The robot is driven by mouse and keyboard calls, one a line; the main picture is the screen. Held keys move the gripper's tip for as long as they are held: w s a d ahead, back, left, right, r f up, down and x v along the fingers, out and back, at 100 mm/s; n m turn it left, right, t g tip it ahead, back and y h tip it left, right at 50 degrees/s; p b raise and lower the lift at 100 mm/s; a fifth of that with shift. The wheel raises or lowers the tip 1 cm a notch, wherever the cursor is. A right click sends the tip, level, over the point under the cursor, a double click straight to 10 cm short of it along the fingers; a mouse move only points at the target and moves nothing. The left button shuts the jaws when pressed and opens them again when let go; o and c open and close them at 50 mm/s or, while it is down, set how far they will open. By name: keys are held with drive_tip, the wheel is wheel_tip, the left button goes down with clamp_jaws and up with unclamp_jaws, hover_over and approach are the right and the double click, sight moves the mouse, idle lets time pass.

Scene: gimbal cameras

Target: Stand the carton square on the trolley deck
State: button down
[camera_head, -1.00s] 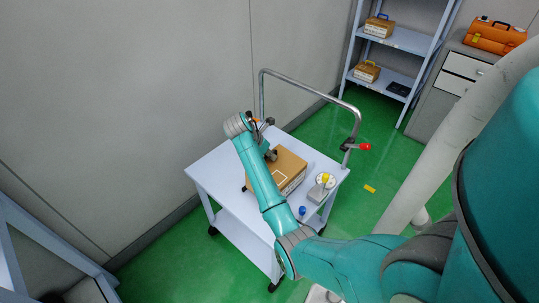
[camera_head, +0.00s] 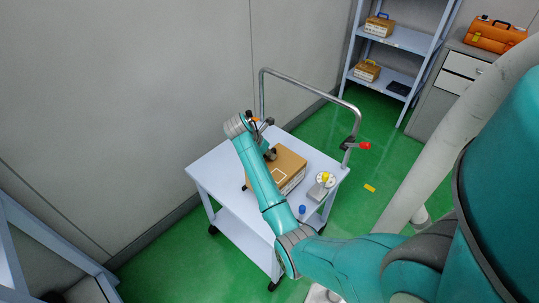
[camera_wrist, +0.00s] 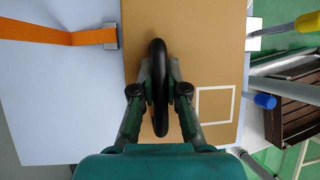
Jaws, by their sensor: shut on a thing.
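The brown carton (camera_head: 290,168) is on the pale trolley deck (camera_head: 215,168), partly hidden behind my arm in the head view. In the wrist view the carton (camera_wrist: 205,40) is seen from above, with a white square outline on its top and a black handle (camera_wrist: 158,60) standing up. My gripper (camera_wrist: 160,85) is shut on this handle; in the head view it is mostly hidden by my wrist. The carton's long sides look roughly in line with the deck's edges. Whether its underside fully touches the deck cannot be told.
An orange strap (camera_wrist: 60,36) with a metal buckle lies left of the carton in the wrist view. The trolley's bent rail (camera_head: 310,88) stands behind. Free deck lies left of the carton.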

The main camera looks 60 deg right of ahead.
drive_tip(key=shift+s+a+f, duration=0.15)
drive_tip(key=shift+f, duration=0.45)
drive_tip(key=shift+s+a+f, duration=0.15)
drive_tip(key=shift+f, duration=0.4)
drive_tip(key=c, duration=1.1)
unclamp_jaws()
drive_tip(key=shift+d+f, duration=0.1)
drive_tip(key=shift+c, duration=0.2)
drive_tip(key=shift+o, duration=0.3)
drive_tip(key=shift+f, duration=0.1)
drive_tip(key=shift+w, duration=0.1)
drive_tip(key=shift+d+r+v, duration=0.1)
drive_tip(key=shift+d+v, duration=0.1)
drive_tip(key=shift+v, duration=1.8)
drive_tip(key=shift+d+r+v, duration=0.1)
drive_tip(key=shift+d+v, duration=0.1)
drive_tip(key=shift+v, duration=1.8)
